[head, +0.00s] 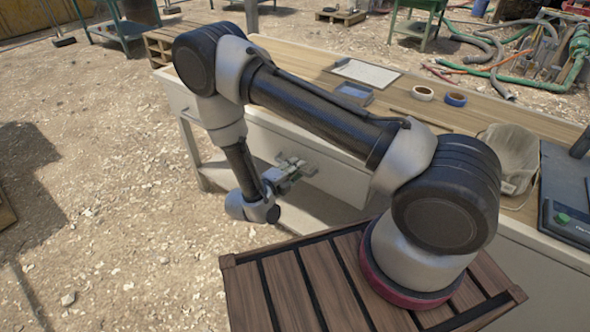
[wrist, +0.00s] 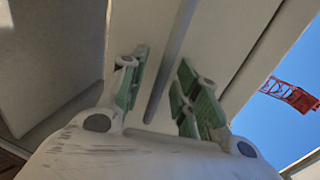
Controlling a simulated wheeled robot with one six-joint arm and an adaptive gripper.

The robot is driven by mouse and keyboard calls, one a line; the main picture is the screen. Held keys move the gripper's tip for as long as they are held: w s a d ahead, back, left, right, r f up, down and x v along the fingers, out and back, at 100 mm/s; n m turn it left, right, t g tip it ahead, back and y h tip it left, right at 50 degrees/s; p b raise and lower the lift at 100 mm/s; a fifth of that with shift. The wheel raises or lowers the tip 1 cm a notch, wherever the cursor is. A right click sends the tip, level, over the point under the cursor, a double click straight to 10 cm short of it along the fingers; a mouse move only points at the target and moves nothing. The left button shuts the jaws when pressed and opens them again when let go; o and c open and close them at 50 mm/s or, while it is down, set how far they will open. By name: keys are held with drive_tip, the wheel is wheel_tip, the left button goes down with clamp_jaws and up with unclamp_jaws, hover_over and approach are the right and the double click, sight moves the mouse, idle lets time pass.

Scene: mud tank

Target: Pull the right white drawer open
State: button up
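The white bench front carries the drawers; the panel in front of my gripper, which I take for the right white drawer (head: 340,182), is partly hidden behind my arm. My gripper (head: 303,168) is low beside this panel, pointing at it. In the wrist view, my gripper (wrist: 163,62) is open, with its two green-padded fingers apart. A narrow grey strip, which looks like the drawer's handle (wrist: 172,60), runs between the fingers. I cannot tell whether either finger touches it. The drawer appears shut.
Gravelly ground (head: 110,190) left of the bench is open. A red crane (wrist: 290,95) shows against the sky.

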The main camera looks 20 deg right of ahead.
drive_tip(key=shift+w+d, duration=0.1)
drive_tip(key=shift+d, duration=0.05)
clamp_jaws()
